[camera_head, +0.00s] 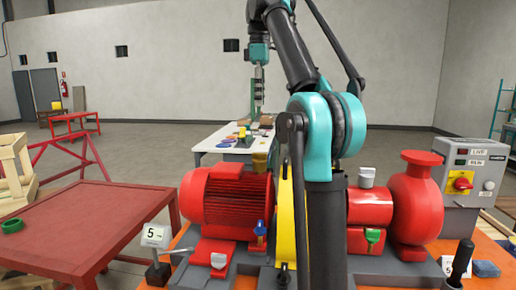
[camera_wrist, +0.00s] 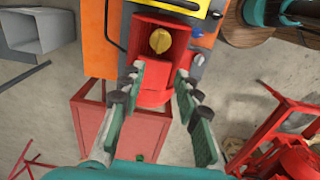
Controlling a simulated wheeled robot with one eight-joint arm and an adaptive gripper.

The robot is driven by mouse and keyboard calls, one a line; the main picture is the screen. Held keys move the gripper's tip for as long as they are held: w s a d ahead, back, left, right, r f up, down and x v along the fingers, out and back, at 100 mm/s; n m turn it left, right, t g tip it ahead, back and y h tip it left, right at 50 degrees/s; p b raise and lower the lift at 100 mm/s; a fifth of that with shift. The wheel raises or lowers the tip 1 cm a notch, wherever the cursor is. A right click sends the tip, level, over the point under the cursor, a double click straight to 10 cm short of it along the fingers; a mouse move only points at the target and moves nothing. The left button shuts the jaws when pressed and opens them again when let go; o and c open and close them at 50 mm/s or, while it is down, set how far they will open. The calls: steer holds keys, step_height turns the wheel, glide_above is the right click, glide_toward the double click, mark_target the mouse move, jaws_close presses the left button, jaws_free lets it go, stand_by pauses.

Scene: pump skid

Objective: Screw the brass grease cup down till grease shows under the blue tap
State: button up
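The brass grease cup (camera_head: 260,161) stands on top of the red motor (camera_head: 225,198) in the head view. In the wrist view its round yellow-brass top (camera_wrist: 160,40) shows on a red housing, just beyond my fingertips. The blue tap (camera_head: 260,230) is low on the near side, at the motor's right end. No grease can be made out under it. My gripper (camera_head: 257,106) hangs above the motor. In the wrist view my gripper (camera_wrist: 160,77) has its two fingers spread with nothing between them, apart from the cup.
A yellow guard (camera_head: 287,225) stands right of the motor, partly behind my arm. Beyond are a red pump (camera_head: 416,200) and a grey control box (camera_head: 470,172). A red table (camera_head: 80,225) with a green ring (camera_head: 12,226) is at left. The space above the motor is free.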

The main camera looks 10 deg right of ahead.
mark_target(260, 162)
step_height(260, 162, down, 17)
steer(key=shift+f, duration=0.1)
stand_by(0.6)
jaws_close()
